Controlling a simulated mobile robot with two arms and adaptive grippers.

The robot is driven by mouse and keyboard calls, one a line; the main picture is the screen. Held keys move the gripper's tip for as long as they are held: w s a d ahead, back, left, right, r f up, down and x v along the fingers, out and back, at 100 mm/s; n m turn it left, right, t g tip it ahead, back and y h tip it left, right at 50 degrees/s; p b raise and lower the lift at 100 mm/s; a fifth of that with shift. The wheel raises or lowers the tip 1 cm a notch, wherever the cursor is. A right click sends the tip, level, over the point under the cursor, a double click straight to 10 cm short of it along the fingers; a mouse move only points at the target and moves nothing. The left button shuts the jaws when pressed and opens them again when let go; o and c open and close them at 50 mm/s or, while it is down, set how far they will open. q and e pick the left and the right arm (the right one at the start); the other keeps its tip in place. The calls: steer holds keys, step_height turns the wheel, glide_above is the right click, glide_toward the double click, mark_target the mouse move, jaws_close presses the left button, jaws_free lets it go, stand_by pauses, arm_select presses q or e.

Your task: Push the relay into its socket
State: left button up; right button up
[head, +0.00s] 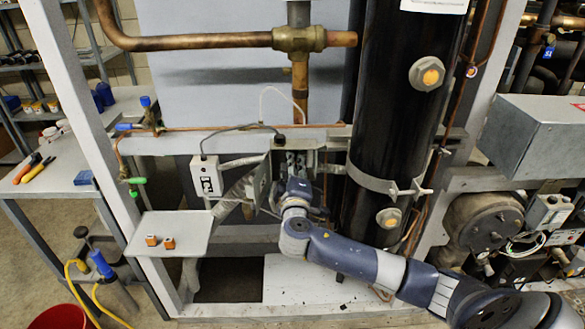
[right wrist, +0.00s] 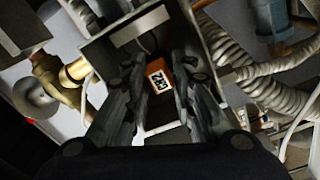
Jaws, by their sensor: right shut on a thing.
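The relay (right wrist: 158,83) is a small orange block with a white label reading CR2, seen in the right wrist view. My right gripper (right wrist: 160,76) is shut on it, with a dark finger on each side. The relay is at the mouth of or inside an open grey box (right wrist: 105,47); its depth is unclear. The socket is hidden behind the relay and fingers, so I cannot tell whether they touch. In the head view, my right wrist reaches the grey box (head: 259,184) on the rack, and the relay is hidden there. My left gripper is not in view.
Two small orange and white blocks (head: 160,241) sit on a grey shelf (head: 185,225) to the left. A white switch box (head: 206,176) is left of the grey box. A black vertical cylinder (head: 395,110) stands close on the right. Ribbed white conduits (right wrist: 262,72) run beside the gripper.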

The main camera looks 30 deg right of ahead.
steer(key=shift+w+d, duration=0.25)
steer(key=shift+w, duration=0.2)
stand_by(0.6)
steer(key=o, duration=1)
steer(key=o, duration=0.4)
steer(key=p+v, duration=0.1)
steer(key=v, duration=0.7)
stand_by(0.4)
